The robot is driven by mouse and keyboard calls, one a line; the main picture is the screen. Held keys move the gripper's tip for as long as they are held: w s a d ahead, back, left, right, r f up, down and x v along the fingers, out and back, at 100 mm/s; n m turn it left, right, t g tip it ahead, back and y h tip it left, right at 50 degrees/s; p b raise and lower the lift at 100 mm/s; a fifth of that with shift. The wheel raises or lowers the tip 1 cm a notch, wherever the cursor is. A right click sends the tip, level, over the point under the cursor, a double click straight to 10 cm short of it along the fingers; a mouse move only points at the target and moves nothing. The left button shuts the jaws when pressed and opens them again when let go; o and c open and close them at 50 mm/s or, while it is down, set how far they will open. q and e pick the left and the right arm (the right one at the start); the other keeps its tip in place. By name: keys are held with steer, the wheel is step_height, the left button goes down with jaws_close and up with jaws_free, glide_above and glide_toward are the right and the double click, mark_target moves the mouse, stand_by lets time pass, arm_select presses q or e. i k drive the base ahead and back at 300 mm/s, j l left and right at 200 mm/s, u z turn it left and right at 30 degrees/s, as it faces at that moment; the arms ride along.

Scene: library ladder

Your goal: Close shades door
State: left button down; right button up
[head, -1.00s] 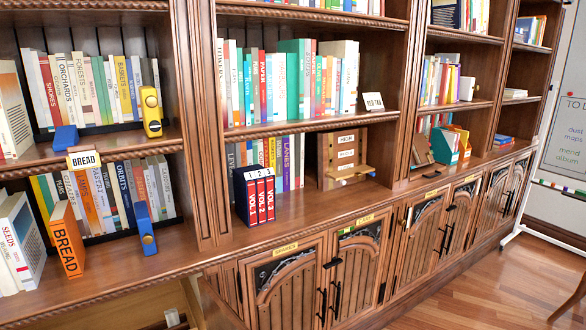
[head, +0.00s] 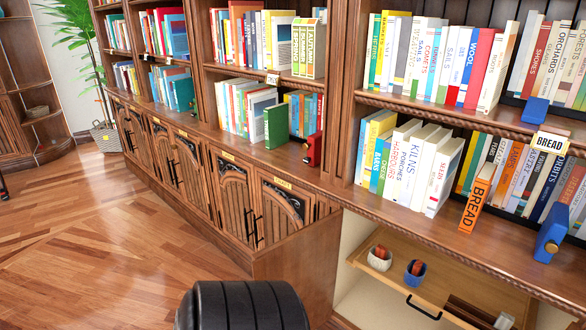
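A row of carved wooden cabinet doors runs below the bookcase counter in the head view. Two arched doors nearest me, a left one (head: 232,195) and a right one (head: 284,212), have black upright handles that nearly meet. Small yellow labels sit above them, a left label (head: 228,156) and a right label (head: 283,183), too small to read. I cannot tell which door is the shades door. Neither gripper is in view.
A pull-out tray (head: 452,293) with a white cup (head: 379,259) and a blue cup (head: 415,273) sits under the counter at right. An orange BREAD book (head: 475,203) stands on the counter. Wooden floor (head: 110,230) is clear at left. A plant basket (head: 105,136) stands far left.

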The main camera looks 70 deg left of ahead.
mark_target(306, 258)
steer(key=k+j, duration=0.1)
steer(key=j, duration=0.45)
steer(key=k+j, duration=0.1)
steer(key=j, duration=0.4)
steer(key=k+j, duration=0.15)
steer(key=j, duration=0.4)
steer(key=k+j, duration=0.1)
steer(key=j, duration=0.45)
steer(key=k+j, duration=0.1)
steer(key=j, duration=0.4)
steer(key=k+j, duration=0.1)
steer(key=j, duration=0.45)
steer(key=k+j, duration=0.1)
steer(key=j, duration=0.45)
